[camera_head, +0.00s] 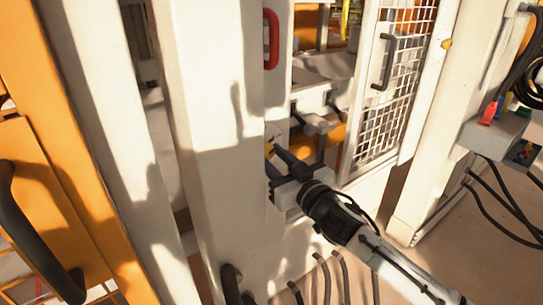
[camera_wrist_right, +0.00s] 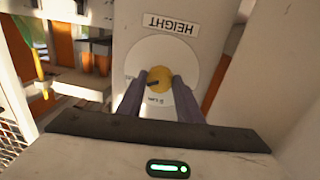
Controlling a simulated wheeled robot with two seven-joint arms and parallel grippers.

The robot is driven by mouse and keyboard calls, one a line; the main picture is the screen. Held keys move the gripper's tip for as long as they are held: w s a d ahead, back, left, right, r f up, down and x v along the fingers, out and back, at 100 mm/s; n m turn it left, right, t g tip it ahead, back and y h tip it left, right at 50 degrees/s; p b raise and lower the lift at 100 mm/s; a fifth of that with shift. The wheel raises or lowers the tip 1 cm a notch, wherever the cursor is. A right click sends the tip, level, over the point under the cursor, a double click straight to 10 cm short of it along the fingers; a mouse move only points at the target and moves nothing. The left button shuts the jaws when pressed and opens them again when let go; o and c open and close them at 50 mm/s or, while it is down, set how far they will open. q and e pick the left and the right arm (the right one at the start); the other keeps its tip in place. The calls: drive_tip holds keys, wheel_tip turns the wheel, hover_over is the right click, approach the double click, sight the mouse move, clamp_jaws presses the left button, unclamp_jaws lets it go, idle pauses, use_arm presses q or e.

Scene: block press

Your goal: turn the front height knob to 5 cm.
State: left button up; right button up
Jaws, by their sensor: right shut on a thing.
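The front height knob (camera_wrist_right: 160,79) is yellow with a dark pointer mark. It sits on a round white dial (camera_wrist_right: 148,58) under an upside-down HEIGHT label (camera_wrist_right: 170,23) in the right wrist view. My right gripper (camera_wrist_right: 160,88) has its two fingers on either side of the knob and is shut on it. The dark pointer mark points to the left in that view; the scale numbers are too small to read surely. In the head view, my right gripper (camera_head: 275,160) reaches the white post, where a bit of yellow shows at its fingertips. My left gripper is not in view.
A white post (camera_head: 215,120) stands left of my right gripper. A white mesh door (camera_head: 395,90) with a dark handle (camera_head: 384,62) stands behind it to the right. A red handle (camera_head: 271,40) is above. A grey box with cables (camera_head: 495,137) is at the far right.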

drive_tip(key=n, duration=0.6)
drive_tip(key=shift+f, duration=0.15)
drive_tip(key=n+y, duration=0.1)
drive_tip(key=n, duration=0.6)
drive_tip(key=shift+d+f, duration=0.1)
idle(0.4)
drive_tip(key=o, duration=1)
drive_tip(key=shift+o, duration=0.2)
drive_tip(key=v, duration=1)
drive_tip(key=shift+s+d+f, duration=0.1)
drive_tip(key=shift+f, duration=0.05)
